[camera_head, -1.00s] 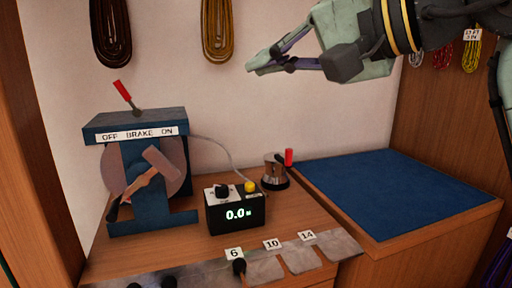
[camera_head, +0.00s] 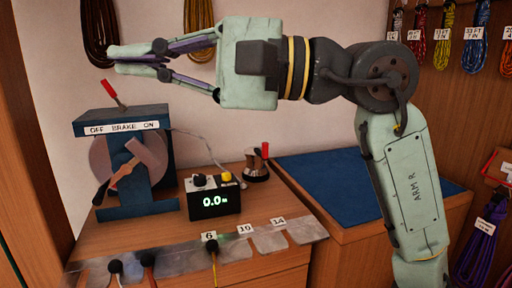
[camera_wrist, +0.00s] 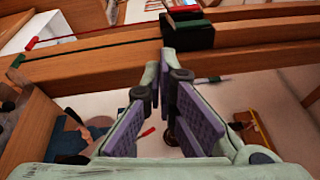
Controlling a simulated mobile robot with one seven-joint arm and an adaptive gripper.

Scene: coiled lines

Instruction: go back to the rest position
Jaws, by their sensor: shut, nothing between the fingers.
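My gripper (camera_head: 112,59) is at the upper left in the head view, pointing left. It is shut with nothing between its fingers, and it is raised above the bench, in front of the wall. In the wrist view the fingers (camera_wrist: 166,70) come together near the middle, with purple pads. My arm (camera_head: 405,185) stretches across the upper part of the head view from the right.
A blue brake stand (camera_head: 125,200) with a red-tipped lever (camera_head: 110,93) stands below my gripper. A counter box (camera_head: 214,206) reads 0.0. Coiled lines hang on the back wall (camera_head: 100,30) and right wall (camera_head: 443,35). The blue mat (camera_head: 320,180) looks bare.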

